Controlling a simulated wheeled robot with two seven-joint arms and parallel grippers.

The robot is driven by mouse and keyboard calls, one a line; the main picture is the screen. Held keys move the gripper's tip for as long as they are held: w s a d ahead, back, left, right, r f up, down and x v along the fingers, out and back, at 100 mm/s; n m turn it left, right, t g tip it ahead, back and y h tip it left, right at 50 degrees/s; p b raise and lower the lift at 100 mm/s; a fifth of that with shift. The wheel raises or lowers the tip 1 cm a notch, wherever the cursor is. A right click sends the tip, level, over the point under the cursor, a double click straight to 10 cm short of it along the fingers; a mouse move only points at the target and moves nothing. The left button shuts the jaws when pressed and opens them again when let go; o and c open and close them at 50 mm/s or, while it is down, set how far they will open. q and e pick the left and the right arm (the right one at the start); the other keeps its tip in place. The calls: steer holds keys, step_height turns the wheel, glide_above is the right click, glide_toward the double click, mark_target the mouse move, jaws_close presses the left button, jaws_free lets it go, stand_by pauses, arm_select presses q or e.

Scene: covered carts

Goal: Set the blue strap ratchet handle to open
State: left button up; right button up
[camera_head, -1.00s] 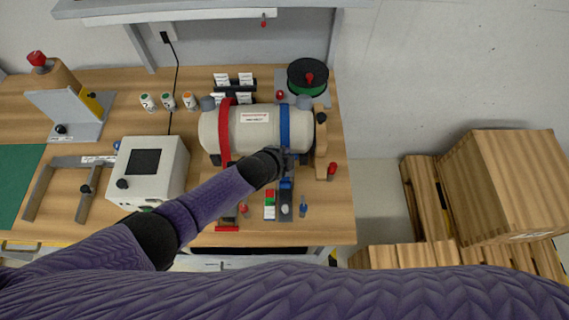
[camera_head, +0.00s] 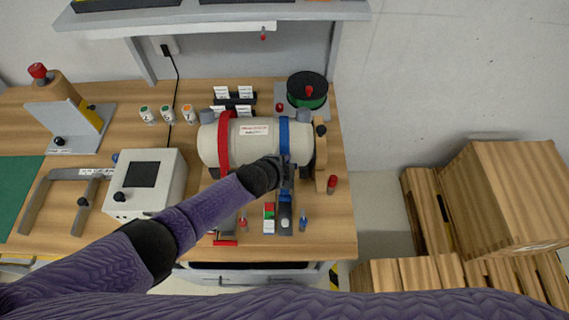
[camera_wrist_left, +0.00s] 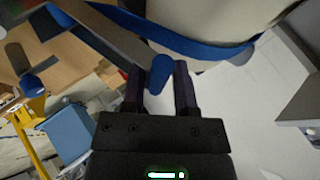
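The blue strap (camera_head: 284,137) runs over the right part of a cream tank lying on the workbench. Its ratchet, with a blue handle (camera_head: 287,196), is at the tank's front, in line with the strap. My left gripper (camera_head: 286,172) is above the ratchet and partly hides it. In the left wrist view, the two dark fingers (camera_wrist_left: 160,80) are apart, with a rounded blue piece (camera_wrist_left: 160,72), apparently the handle's end, between them. I see no clear contact. The strap (camera_wrist_left: 185,42) also crosses beyond the fingertips. The handle's exact angle is hard to tell. My right gripper is out of view.
A red strap (camera_head: 225,140) circles the tank (camera_head: 255,152) farther left. Small tools and a red-green-white block (camera_head: 269,218) lie near the ratchet. Wooden crates (camera_head: 505,195) stand right of the bench.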

arm_select(q)
steer(key=shift+s+a+r, duration=0.1)
steer(key=shift+s+r, duration=0.05)
steer(key=shift+r, duration=0.05)
steer(key=p+v, duration=0.5)
steer(key=v, duration=0.4)
steer(key=shift+s+a+r, duration=0.1)
